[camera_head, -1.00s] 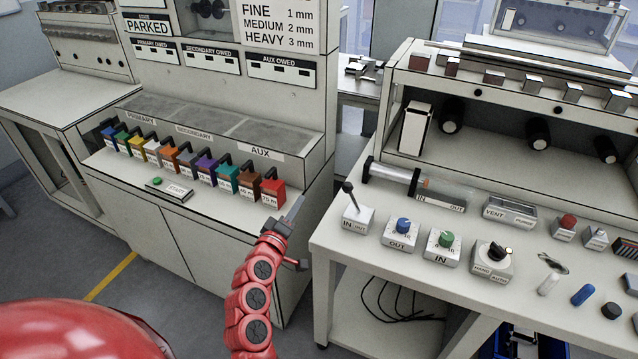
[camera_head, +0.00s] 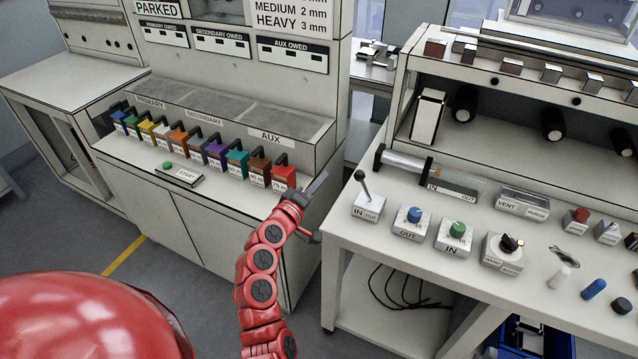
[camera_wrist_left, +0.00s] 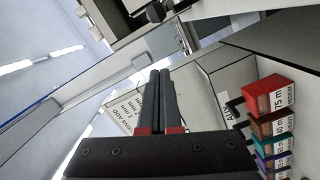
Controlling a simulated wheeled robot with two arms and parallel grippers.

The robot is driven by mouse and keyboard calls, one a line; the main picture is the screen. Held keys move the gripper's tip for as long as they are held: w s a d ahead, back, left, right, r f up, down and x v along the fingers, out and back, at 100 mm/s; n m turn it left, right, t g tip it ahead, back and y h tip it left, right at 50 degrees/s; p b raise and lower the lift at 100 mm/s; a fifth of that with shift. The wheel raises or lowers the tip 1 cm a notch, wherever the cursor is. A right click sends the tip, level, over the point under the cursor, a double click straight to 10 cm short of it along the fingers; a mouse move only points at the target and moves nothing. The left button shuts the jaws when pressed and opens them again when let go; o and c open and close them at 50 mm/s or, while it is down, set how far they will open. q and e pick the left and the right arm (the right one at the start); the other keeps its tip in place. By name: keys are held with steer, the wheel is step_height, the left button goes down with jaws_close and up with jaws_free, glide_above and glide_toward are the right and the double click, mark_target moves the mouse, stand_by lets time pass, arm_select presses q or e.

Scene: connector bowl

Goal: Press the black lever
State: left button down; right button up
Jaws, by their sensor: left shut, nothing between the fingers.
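My left gripper (camera_head: 318,184) is shut and empty. It is just right of the red box, by the right front corner of the left cabinet, pointing away from me. Its closed dark fingers also show in the left wrist view (camera_wrist_left: 160,82). Several coloured boxes with black levers stand in a row, ending in the red box (camera_head: 284,178) with its black lever (camera_head: 281,160). On the right bench a dark upright lever (camera_head: 361,184) stands on a white IN/OUT block. A black knob (camera_head: 508,243) sits on another block. I cannot tell which lever is the task's. My right gripper is not in view.
The right bench (camera_head: 340,232) carries a blue knob (camera_head: 414,214), a green knob (camera_head: 458,229) and a clear cylinder (camera_head: 405,160). A START button block (camera_head: 180,173) lies before the box row. A floor gap separates cabinet and bench.

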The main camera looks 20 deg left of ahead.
mark_target(364, 186)
arm_select(q)
steer(key=w+d+f+p, duration=0.2)
steer(key=w+d, duration=0.2)
steer(key=w, duration=0.2)
steer(key=shift+w+d, duration=0.25)
steer(key=shift+d+r, duration=0.15)
steer(key=shift+d+r+m, duration=0.15)
steer(key=shift+d+m, duration=0.05)
steer(key=shift+m, duration=0.1)
steer(key=shift+d+r+m, duration=0.15)
steer(key=shift+m, duration=0.15)
